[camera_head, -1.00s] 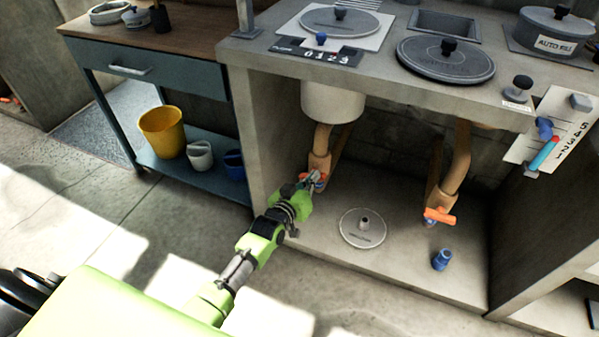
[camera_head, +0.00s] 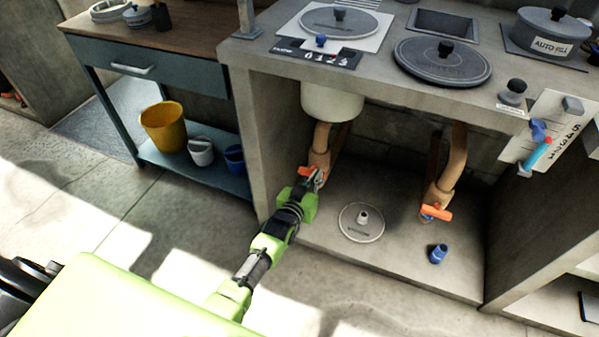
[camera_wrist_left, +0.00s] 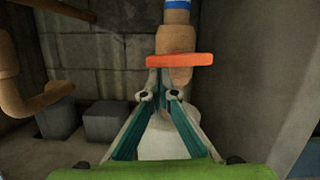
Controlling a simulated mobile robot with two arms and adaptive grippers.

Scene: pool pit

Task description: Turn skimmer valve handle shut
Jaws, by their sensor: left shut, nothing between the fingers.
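An orange valve handle (camera_head: 306,172) sits on the left tan pipe under the counter. In the left wrist view this handle (camera_wrist_left: 180,60) is a bar lying crosswise over the pipe (camera_wrist_left: 175,40). My left gripper (camera_head: 318,178) is at this handle, its arm reaching in from below. In the wrist view its fingers (camera_wrist_left: 160,86) are shut with nothing held, their tips just below the bar's left part; I cannot tell whether they touch it. A second orange handle (camera_head: 436,212) sits crosswise on the right pipe. No label tells which valve is the skimmer's. My right gripper is out of view.
A round grey disc (camera_head: 361,222) and a blue fitting (camera_head: 438,253) lie on the cabinet floor. The concrete side wall (camera_head: 250,150) stands close left of my gripper. The counter (camera_head: 380,78) overhangs the pipes. A yellow bucket (camera_head: 162,127) stands on the left shelf.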

